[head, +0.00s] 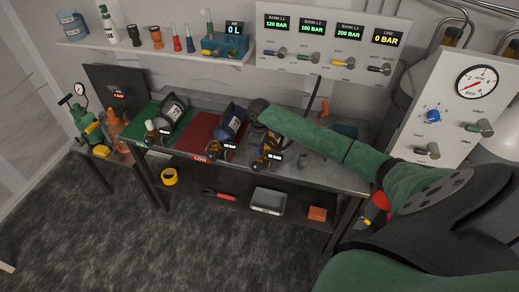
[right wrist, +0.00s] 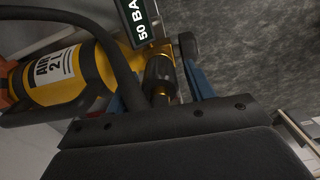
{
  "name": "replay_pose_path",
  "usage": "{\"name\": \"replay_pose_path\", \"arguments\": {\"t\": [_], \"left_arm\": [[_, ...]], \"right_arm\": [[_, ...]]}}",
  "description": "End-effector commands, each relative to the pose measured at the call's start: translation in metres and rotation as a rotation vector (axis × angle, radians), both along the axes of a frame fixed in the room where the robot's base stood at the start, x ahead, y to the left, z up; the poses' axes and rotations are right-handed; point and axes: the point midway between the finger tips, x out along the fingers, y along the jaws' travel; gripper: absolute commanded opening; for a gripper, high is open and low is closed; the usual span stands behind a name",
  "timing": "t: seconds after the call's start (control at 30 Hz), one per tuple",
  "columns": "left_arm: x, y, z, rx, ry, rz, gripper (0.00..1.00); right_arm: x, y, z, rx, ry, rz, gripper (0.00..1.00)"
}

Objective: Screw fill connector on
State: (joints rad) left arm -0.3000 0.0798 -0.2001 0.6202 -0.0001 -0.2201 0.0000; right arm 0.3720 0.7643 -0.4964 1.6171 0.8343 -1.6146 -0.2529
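My right arm reaches in from the right in the head view. Its gripper (head: 257,108) is over the right end of the bench, at the yellow cylinder (head: 260,153). In the right wrist view the yellow cylinder (right wrist: 75,80) is labelled AIR 2 L and lies across the left of the picture. The dark fill connector (right wrist: 160,72), with brass below it, is at the cylinder's neck between the blue fingers of my right gripper (right wrist: 165,85). I cannot tell whether the fingers press on it or whether its thread is engaged. My left gripper is not in view.
A black hose (right wrist: 110,45) arches over the cylinder. A 50 BAR tag (right wrist: 137,15) is beside it. A bank panel (head: 300,65) is behind, and a gauge panel (head: 452,110) is at right.

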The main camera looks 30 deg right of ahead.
Motion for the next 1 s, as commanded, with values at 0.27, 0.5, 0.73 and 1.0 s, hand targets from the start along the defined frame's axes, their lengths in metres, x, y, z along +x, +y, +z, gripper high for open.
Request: {"name": "replay_pose_path", "arguments": {"t": [0.27,0.5,0.73,1.0], "left_arm": [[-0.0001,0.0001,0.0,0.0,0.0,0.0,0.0],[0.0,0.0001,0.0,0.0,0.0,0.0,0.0],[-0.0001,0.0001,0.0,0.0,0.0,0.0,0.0],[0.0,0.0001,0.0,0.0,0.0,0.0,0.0]], "right_arm": [[-0.0001,-0.0001,0.0,0.0,0.0,-0.003,0.06],[0.0,0.0002,-0.0005,0.0,0.0,-0.179,0.06],[0.0,0.0003,-0.0007,0.001,0.0,-0.439,0.06],[0.0002,0.0009,-0.0007,0.002,0.001,-0.748,0.06]]}}
